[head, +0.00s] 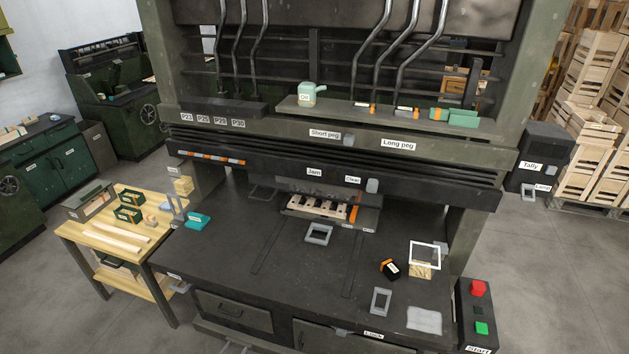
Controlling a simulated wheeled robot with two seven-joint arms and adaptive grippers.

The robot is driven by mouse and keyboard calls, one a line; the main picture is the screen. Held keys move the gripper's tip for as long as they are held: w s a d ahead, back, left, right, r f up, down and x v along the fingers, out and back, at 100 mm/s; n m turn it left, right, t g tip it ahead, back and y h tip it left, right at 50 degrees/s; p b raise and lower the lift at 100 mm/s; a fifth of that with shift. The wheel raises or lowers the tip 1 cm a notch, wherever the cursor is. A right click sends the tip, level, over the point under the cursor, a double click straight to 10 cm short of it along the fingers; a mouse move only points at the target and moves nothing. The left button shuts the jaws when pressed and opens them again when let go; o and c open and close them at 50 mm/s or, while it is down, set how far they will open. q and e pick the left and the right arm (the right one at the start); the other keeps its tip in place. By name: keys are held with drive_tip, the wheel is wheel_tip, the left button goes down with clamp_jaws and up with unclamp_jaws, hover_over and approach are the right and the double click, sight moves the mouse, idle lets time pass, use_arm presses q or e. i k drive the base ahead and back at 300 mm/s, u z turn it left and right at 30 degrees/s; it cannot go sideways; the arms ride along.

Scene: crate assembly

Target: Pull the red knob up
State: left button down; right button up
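A green button (482,328) sits nearer the front on the same box, above a label reading "Start". The knob looks seated on the box, but whether it is pressed down or raised is too small to tell. Nothing touches or covers it. I see no arm or gripper of mine in the head view.
A wooden table (92,232) stands left. Floor to the box's right is clear.

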sight(477, 288)
drive_tip(key=z, duration=1.25)
drive_tip(key=k, duration=0.35)
drive_tip(key=z, duration=1.2)
drive_tip(key=i, duration=0.1)
drive_tip(key=u, duration=0.65)
